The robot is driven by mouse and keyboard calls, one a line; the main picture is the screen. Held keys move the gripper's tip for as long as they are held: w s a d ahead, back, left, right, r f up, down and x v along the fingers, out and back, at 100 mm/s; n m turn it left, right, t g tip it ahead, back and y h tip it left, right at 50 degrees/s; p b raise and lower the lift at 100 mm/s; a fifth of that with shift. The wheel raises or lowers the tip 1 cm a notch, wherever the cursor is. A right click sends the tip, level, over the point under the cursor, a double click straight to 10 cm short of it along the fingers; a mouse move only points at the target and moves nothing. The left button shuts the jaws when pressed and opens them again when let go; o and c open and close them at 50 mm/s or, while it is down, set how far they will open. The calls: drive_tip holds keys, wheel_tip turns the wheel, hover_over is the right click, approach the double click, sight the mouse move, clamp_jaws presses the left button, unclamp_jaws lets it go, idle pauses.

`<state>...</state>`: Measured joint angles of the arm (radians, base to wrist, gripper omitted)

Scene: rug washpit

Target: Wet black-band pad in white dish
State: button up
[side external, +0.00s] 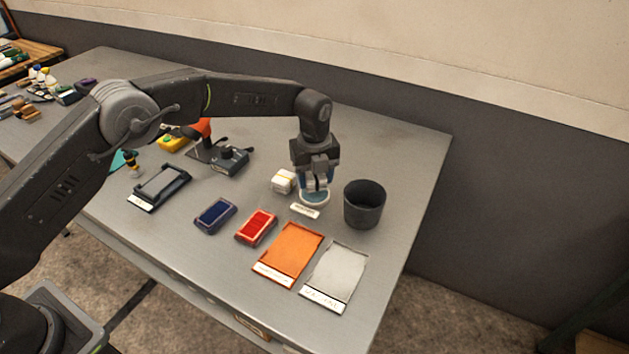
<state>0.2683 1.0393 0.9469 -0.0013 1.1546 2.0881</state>
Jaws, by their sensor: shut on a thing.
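A round white dish (315,203) with a bluish-green inside stands on the grey table, left of the dark bin. My gripper (316,186) points straight down over the dish, with its blue-tinted fingers at the dish opening. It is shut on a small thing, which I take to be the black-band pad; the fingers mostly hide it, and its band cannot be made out. I cannot tell whether the pad touches the liquid. A small white block (283,181) with a yellowish band sits just left of the dish.
A dark bin (364,205) stands close right of the dish. A small label (305,211) lies in front. Blue (215,215) and red (256,228) ink pads, an orange tray (290,254) and a grey tray (335,273) lie nearer. The table's right end is clear.

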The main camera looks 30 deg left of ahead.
drive_tip(key=shift+r, duration=2.4)
